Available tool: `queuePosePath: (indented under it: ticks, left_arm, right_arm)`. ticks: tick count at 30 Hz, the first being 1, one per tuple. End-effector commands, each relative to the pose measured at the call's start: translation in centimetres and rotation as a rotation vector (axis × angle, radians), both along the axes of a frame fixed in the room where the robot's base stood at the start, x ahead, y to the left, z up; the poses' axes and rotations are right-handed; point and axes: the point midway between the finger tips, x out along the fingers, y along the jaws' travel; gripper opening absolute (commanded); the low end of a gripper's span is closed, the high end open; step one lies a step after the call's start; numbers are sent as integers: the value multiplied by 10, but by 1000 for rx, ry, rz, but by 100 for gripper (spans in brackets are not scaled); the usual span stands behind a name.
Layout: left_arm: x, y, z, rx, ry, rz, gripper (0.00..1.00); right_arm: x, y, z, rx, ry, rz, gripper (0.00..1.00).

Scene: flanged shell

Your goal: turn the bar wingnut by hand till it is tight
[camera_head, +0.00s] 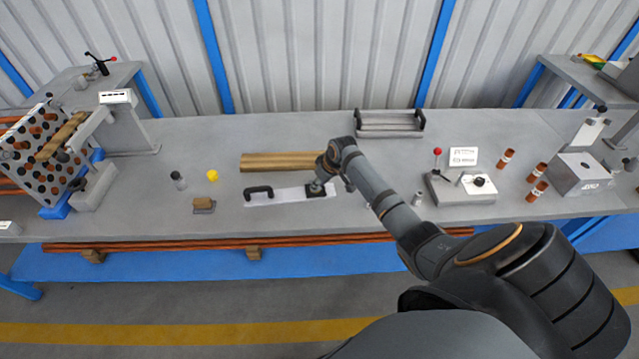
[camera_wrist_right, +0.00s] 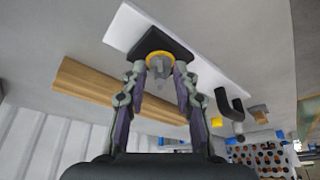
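The bar wingnut (camera_wrist_right: 160,66) is a small grey part with a yellow ring around its base. It sits on a black block on the white plate (camera_head: 275,197), which lies on the workbench. My right gripper (camera_wrist_right: 159,78) is open, with one fingertip on each side of the wingnut. A gap seems to show at each finger, though contact is hard to judge. In the head view my right gripper (camera_head: 322,178) is over the black block (camera_head: 324,191) and hides most of the wingnut. My left gripper is not in view.
A black handle (camera_head: 258,190) rises from the plate's left end. A wooden board (camera_head: 275,162) lies behind. A yellow cap (camera_head: 212,176) and small wooden block (camera_head: 203,204) are left. A control box (camera_head: 462,190) stands right. The bench front between is fairly clear.

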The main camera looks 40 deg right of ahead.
Motion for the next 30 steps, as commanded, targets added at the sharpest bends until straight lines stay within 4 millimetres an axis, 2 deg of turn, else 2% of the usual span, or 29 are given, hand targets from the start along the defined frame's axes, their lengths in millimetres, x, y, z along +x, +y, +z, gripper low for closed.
queuePosePath:
  ticks: [4, 7, 15, 21, 30]
  left_arm:
    - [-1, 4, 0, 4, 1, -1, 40]
    - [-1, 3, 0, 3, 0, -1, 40]
    - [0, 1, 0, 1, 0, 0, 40]
    - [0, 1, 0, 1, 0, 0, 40]
    - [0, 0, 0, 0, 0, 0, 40]
  right_arm:
    - [-1, -1, 2, -1, 0, 0, 29]
    - [-5, -3, 13, -3, -3, 1, 29]
    - [-29, -8, 73, -6, -2, 0, 29]
    - [-42, -10, 103, -3, -1, 1, 29]
    - [-45, -10, 111, 0, 1, 0, 29]
